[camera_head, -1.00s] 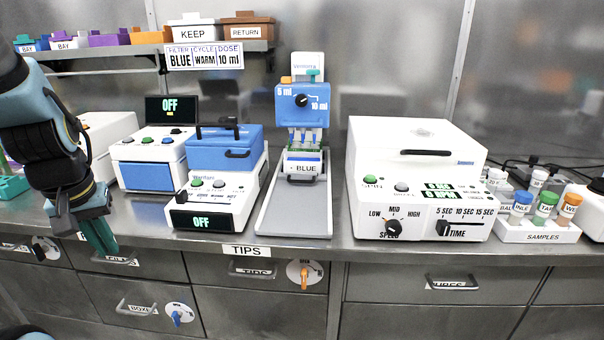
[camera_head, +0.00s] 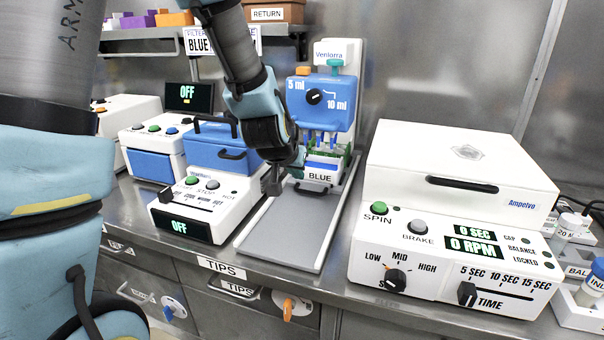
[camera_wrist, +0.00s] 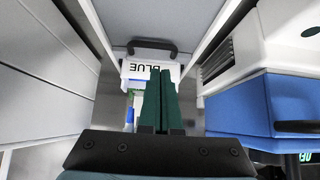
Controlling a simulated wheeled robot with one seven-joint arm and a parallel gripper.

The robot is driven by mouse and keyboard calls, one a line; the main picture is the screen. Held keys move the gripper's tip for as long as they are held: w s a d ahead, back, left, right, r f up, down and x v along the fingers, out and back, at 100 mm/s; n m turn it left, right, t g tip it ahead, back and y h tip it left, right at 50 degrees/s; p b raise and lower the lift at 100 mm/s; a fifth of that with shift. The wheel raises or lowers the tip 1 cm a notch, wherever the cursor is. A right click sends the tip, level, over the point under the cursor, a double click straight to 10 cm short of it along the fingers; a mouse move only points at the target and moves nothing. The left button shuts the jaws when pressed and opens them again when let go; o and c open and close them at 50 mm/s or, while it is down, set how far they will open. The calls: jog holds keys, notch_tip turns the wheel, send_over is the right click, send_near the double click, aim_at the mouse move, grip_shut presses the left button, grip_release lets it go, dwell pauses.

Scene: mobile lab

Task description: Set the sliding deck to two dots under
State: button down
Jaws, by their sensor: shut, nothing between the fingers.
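The sliding deck, a white carriage labelled BLUE (camera_head: 320,178) with a black handle (camera_head: 311,189), sits at the back of a grey track (camera_head: 285,236), beneath the blue head (camera_head: 322,104) of the Venlorra machine. Green and blue items stand on it. My gripper (camera_head: 297,170) is beside the deck's left front, its far fingers partly hidden by the wrist. In the wrist view the green fingers (camera_wrist: 160,80) are together, empty, and overlap the BLUE label (camera_wrist: 150,68); the handle (camera_wrist: 152,46) lies just past their tips. I cannot tell whether they touch the deck. No dot marks are readable.
A white centrifuge (camera_head: 462,190) stands right of the track. A blue-lidded warmer reading OFF (camera_head: 190,228) stands close on the left. The front of the track is bare. Drawers with handles (camera_head: 232,288) lie below the bench edge.

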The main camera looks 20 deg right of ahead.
jog(key=p+x, duration=0.1)
jog(key=x, duration=0.7)
jog(key=shift+w+f, duration=0.1)
jog(key=shift+f, duration=0.15)
